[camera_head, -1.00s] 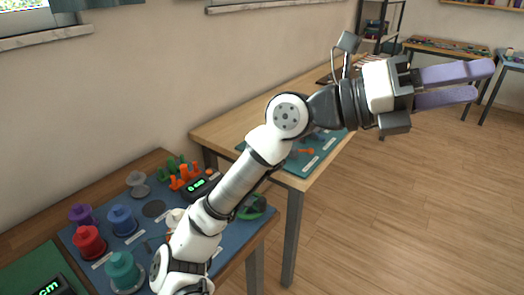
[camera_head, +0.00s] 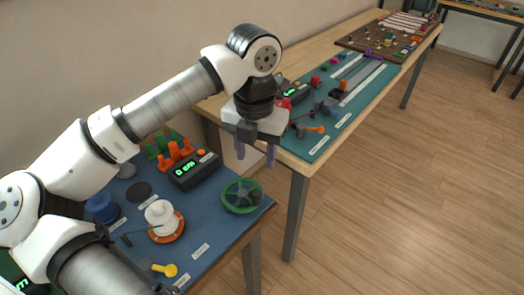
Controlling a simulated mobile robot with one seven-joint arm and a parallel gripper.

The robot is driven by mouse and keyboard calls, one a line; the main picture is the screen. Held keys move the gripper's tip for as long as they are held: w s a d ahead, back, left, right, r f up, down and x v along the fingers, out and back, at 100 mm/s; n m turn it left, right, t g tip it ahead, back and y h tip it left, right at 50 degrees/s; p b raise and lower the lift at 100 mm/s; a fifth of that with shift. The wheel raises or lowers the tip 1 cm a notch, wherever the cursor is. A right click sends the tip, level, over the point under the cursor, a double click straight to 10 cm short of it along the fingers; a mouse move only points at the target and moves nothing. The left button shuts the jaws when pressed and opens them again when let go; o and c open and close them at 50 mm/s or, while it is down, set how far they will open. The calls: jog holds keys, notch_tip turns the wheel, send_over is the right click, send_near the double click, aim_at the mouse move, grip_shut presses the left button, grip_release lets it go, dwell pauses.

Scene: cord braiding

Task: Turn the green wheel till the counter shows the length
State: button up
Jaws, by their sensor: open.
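The green wheel (camera_head: 242,196) lies at the right end of the blue mat on the near table, with dark spokes. The counter (camera_head: 195,168) is a dark box just left of and behind the wheel; its green display seems to read 0 cm. My gripper (camera_head: 256,158) points downward with two purple fingers apart and nothing between them. It is above and a little behind the wheel in the picture, not touching it. A white spool (camera_head: 159,213) stands on an orange base left of the wheel.
Orange pegs (camera_head: 174,156) and green pegs stand left of the counter. A blue spool (camera_head: 101,208) is at left, and a yellow-ended tool (camera_head: 169,270) lies in front. A second table with a teal mat (camera_head: 330,130) stands behind to the right.

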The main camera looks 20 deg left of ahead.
aim_at(256, 192)
notch_tip(256, 192, down, 13)
jog(key=shift+s+f+p, duration=0.15)
jog(key=shift+f+p, duration=0.05)
jog(key=shift+p, duration=0.95)
grip_shut()
